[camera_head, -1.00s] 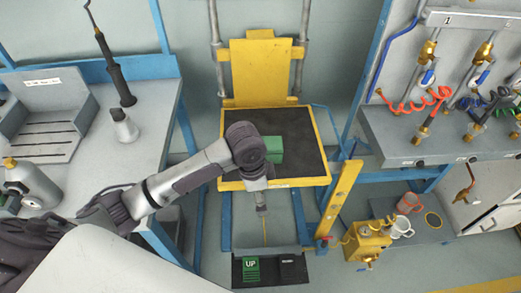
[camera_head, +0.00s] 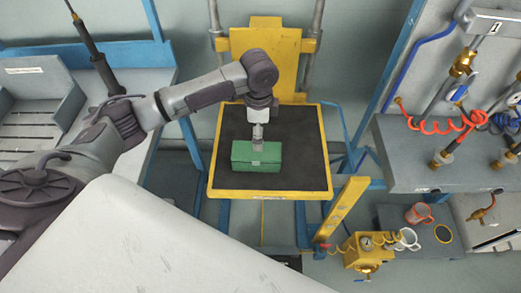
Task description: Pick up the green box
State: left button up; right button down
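The green box (camera_head: 242,168) lies on the black mat of the yellow-framed lift platform (camera_head: 300,135), near its front edge. My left gripper (camera_head: 257,146) points down over the middle of the box, coming in from behind its top edge as seen in the head view. The gripper looks to be at or just above the box top; contact is unclear. Its fingers are small and partly merge with the box, so whether they are open or shut does not show. My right gripper is not in view.
A grey workbench (camera_head: 60,120) stands at the left. At the right is a grey panel bench (camera_head: 420,165) with brass fittings and coiled hoses.

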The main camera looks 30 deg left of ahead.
aim_at(257, 155)
pick_arm(q)
jog(key=f, duration=0.6)
jog(key=shift+s, duration=0.25)
jog(key=shift+f, duration=0.2)
jog(key=f, duration=0.4)
jog(key=shift+s+a+f, duration=0.1)
jog(key=shift+s+a, duration=0.05)
jog(key=shift+a, duration=0.1)
jog(key=shift+f, duration=0.5)
jog(key=shift+c, duration=0.8)
jog(key=c, duration=1.6)
jog(key=shift+r, duration=0.1)
jog(key=shift+c, duration=0.7)
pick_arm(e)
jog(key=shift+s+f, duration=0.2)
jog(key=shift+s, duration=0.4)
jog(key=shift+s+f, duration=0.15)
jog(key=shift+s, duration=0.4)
